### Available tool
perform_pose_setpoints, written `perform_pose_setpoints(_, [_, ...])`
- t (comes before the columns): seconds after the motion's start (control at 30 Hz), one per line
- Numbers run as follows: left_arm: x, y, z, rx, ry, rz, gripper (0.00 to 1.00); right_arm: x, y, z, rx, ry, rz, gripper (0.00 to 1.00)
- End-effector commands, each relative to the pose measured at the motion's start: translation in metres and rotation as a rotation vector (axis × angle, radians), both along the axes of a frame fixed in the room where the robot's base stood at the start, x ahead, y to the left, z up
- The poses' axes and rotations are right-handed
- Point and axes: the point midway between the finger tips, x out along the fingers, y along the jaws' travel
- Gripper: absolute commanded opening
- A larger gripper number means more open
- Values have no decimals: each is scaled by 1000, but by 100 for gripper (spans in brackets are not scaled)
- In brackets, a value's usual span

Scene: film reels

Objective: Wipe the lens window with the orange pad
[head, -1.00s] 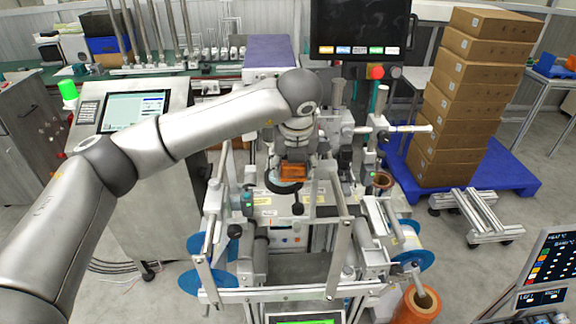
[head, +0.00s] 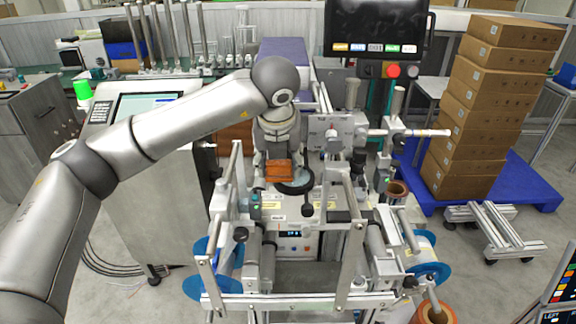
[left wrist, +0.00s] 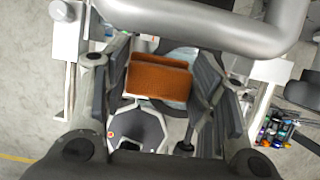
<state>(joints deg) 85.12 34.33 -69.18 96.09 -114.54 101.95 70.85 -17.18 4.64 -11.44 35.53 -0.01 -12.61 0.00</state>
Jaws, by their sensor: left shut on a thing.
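My left gripper (head: 279,162) points down over the machine and is shut on the orange pad (head: 279,172). In the left wrist view the orange pad (left wrist: 158,82) sits between the two dark fingers of the left gripper (left wrist: 163,77). The lens window (head: 302,177) is a pale glassy disc in a black ring on the machine's light top plate. The pad is over the left part of the ring and hides some of it. I cannot tell whether the pad touches the glass. My right gripper is not in view.
Metal posts and bars (head: 352,247) of the machine frame stand close in front and to the right. A black knob (head: 307,210) is just before the ring. A monitor (head: 376,28) hangs behind. Stacked cartons (head: 490,110) stand on a blue pallet at right.

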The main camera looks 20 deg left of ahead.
Motion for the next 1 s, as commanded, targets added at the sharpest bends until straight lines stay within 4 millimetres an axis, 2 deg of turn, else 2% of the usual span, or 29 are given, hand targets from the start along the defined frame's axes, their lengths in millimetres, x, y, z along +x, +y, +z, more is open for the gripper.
perform_pose_setpoints(0.33, [0, 0, 5, -1, 0, -1, 34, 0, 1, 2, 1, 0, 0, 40])
perform_pose_setpoints(0.83, [0, 0, 54, 0, 0, -1, 34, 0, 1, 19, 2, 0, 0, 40])
perform_pose_setpoints(1.0, [0, 0, 61, 0, 0, -1, 34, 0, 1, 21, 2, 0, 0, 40])
